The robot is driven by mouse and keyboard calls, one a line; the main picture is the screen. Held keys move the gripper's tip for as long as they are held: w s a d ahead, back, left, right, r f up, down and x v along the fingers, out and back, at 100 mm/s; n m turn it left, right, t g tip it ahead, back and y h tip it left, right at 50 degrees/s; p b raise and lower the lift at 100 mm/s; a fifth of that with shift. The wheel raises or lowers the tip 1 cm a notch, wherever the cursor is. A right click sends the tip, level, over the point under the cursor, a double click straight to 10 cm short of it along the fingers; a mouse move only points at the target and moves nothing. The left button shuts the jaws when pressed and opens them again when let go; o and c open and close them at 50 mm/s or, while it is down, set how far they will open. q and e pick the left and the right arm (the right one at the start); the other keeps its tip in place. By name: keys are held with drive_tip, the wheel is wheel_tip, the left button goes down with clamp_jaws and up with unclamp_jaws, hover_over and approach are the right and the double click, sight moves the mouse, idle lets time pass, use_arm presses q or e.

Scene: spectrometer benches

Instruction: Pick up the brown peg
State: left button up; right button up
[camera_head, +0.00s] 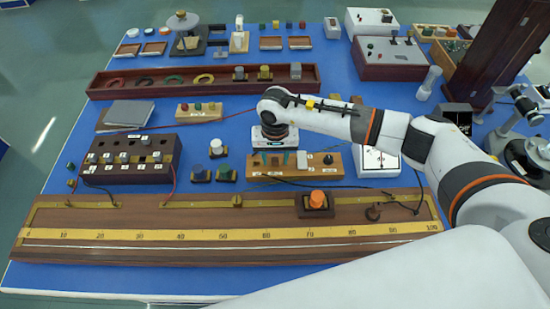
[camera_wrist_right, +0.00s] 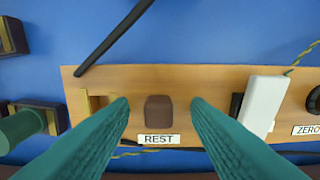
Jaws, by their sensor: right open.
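The brown peg (camera_wrist_right: 158,109) is a small dark block on a light wooden board (camera_wrist_right: 215,82), just above a white label reading REST. My right gripper (camera_wrist_right: 160,103) is open, with one teal finger on each side of the peg and a gap to it on both sides. In the head view my right gripper (camera_head: 274,160) points down over the same wooden board (camera_head: 318,170), where I cannot make out the peg. My left gripper is not in view.
A white block (camera_wrist_right: 263,103) stands on the board to the right of the peg. A black rod (camera_wrist_right: 115,38) crosses the board's upper left edge. In the head view, a long scale board (camera_head: 130,249) lies in front, and a dark switch box (camera_head: 128,173) stands left.

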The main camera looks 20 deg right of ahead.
sight(275, 159)
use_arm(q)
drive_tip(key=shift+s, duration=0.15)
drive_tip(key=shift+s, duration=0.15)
use_arm(e)
clamp_jaws()
